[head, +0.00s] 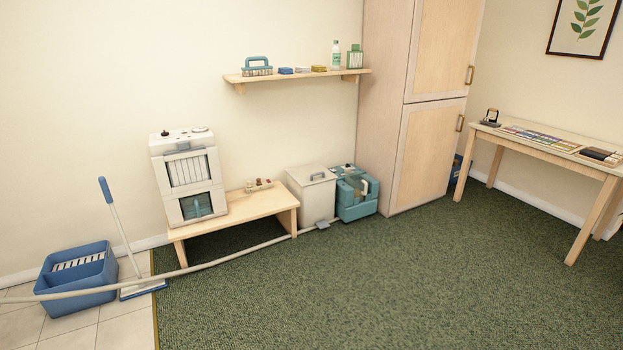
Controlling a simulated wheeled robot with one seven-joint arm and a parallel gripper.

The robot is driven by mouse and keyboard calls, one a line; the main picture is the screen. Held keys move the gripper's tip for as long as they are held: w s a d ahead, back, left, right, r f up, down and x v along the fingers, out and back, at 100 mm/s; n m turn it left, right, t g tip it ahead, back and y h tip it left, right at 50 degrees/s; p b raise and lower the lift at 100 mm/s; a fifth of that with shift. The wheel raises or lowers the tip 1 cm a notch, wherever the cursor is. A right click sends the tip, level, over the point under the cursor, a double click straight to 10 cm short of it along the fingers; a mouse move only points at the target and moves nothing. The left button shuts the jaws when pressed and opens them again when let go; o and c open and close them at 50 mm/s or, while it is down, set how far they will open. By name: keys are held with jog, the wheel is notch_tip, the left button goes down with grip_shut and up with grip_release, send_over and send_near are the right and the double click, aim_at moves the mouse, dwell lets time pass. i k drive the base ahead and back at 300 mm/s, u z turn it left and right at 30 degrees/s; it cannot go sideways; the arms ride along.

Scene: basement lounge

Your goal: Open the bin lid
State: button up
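A pale, box-shaped bin (312,198) stands on the carpet against the wall, between the low wooden bench and a teal machine. My gripper is not in view.
A long pale hose (218,262) crosses the floor from the left edge towards the bin. The bench (240,205) holds a white appliance (188,175). The teal machine (356,192) stands beside a tall cabinet (428,155). A blue bucket (75,290) is far left. Front carpet is clear.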

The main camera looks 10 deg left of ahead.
aim_at(311, 171)
jog(key=u, duration=0.2)
jog(key=i, duration=0.65)
jog(key=u, duration=0.6)
jog(key=i, duration=1.2)
jog(key=u, duration=0.35)
jog(key=i, duration=1.15)
jog(key=z, duration=0.35)
jog(key=i, duration=1.2)
jog(key=z, duration=0.55)
jog(key=i, duration=0.55)
jog(key=z, duration=0.15)
